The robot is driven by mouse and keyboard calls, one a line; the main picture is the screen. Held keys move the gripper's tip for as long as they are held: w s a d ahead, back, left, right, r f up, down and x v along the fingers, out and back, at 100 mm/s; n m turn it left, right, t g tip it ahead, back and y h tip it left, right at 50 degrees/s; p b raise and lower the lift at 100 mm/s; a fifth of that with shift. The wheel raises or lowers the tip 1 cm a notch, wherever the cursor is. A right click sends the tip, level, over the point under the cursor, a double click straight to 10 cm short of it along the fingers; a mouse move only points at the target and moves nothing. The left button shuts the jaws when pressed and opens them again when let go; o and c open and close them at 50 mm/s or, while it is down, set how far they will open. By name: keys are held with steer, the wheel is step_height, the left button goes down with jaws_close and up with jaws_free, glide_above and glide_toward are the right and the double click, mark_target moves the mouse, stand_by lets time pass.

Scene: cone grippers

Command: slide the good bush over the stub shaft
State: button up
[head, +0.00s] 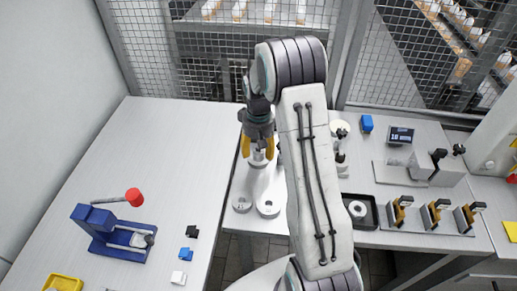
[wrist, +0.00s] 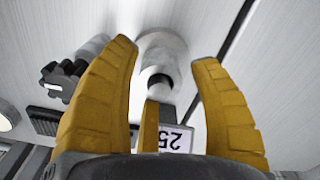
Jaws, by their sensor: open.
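My gripper (head: 258,148) points down over the far left of the middle table, its yellow fingers spread. In the wrist view the open fingers (wrist: 165,75) stand around a short grey post with a dark band (wrist: 160,82) on a pale round base (wrist: 162,48). It looks like the stub shaft, but I cannot tell whether a bush sits on it. The fingers appear clear of it. A pale round part (head: 258,160) shows below the fingers in the head view. Two ring-shaped grey parts, (head: 242,204) and (head: 267,209), stand nearer; I cannot tell which is the good bush.
A dark tray (head: 371,222) holding a pale ring (head: 357,209) lies right of my arm. A blue press (head: 110,235) stands on the left table.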

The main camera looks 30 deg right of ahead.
step_height(320, 180, up, 12)
stand_by(0.8)
steer(key=shift+s, duration=0.1)
stand_by(0.4)
